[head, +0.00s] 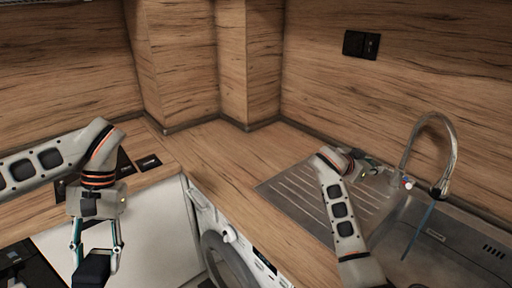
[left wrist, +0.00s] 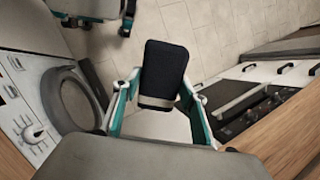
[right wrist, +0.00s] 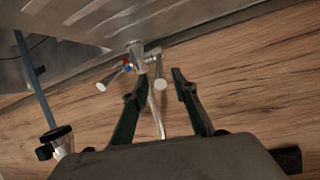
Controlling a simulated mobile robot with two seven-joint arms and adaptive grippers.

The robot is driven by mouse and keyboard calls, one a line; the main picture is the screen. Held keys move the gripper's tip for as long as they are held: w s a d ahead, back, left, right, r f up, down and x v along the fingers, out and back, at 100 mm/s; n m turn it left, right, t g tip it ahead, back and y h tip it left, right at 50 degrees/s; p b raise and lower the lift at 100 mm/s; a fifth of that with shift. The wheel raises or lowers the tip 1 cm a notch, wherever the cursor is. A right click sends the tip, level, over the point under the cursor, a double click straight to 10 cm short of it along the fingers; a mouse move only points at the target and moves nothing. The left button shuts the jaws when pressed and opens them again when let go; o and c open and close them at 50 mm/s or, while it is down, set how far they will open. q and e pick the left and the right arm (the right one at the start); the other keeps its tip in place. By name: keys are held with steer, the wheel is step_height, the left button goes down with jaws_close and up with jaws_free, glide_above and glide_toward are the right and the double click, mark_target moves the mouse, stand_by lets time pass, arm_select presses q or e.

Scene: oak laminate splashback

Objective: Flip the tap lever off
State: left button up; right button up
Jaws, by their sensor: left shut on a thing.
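The tap (head: 447,130) has a tall curved spout over the sink, and a blue stream (head: 421,232) runs down from its end. In the right wrist view the tap body (right wrist: 137,55) shows a red and blue marking, with short pale handles to either side; I cannot tell which is the lever. My right gripper (head: 385,172) is beside the tap base; its fingers are apart (right wrist: 163,82), with the tap's thin pipe visible between them and nothing clearly gripped. My left gripper (head: 94,250) is shut on a dark block (left wrist: 163,72), well away from the tap.
The steel sink and drainer (head: 300,197) lie under my right arm. A washing machine (head: 232,245) stands below the counter. A wall socket (head: 361,45) is above the sink. The back corner counter (head: 225,150) is clear. A dark hob (left wrist: 262,108) shows in the left wrist view.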

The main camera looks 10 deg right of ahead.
steer(key=p+x, duration=0.1)
steer(key=x, duration=0.6)
jaws_close()
